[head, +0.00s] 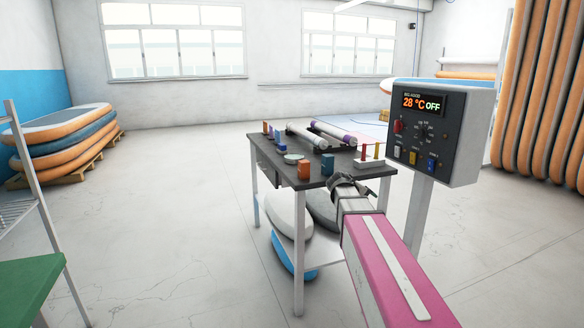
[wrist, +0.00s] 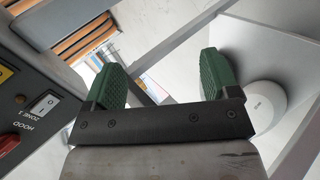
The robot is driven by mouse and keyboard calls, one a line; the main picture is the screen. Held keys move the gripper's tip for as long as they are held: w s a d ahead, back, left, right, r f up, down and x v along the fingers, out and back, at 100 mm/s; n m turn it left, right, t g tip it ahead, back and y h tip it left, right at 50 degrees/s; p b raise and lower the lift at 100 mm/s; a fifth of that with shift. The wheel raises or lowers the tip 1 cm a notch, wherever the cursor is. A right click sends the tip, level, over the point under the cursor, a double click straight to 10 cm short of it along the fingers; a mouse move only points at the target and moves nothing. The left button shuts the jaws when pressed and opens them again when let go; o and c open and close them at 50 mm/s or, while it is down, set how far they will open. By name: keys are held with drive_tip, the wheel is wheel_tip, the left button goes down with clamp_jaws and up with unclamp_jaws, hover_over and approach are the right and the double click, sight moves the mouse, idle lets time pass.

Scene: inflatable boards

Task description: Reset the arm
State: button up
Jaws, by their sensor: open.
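My gripper (head: 348,182) is at the end of my pink and white arm, in front of the dark-topped table's (head: 325,177) near right corner in the head view. In the wrist view my gripper (wrist: 160,75) is open, its two green pads wide apart with nothing between them. The grey control box (head: 436,133) on a post is to the right of my gripper, and its display reads 28 °C OFF. Its panel (wrist: 28,108) also shows close at the left of the wrist view, with a white switch and a red control.
The table holds an orange block (head: 304,170), a round pale dish (head: 293,158), rolled tubes (head: 308,137) and a small rack (head: 368,163). Boards are stacked at the left (head: 65,138) and stand at the right (head: 540,90). A green surface (head: 30,290) is at lower left. Open floor lies left of the table.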

drive_tip(key=s+a+f+m+g+y, duration=0.1)
drive_tip(key=s+a+f+y, duration=0.3)
drive_tip(key=s+f, duration=0.6)
drive_tip(key=s+a+f+m+g+y, duration=0.2)
drive_tip(key=s+a+f+y, duration=0.3)
drive_tip(key=s+f, duration=0.6)
drive_tip(key=shift+s+a+f+g+y, duration=0.3)
drive_tip(key=shift+a+f+g, duration=0.3)
drive_tip(key=shift+a, duration=0.45)
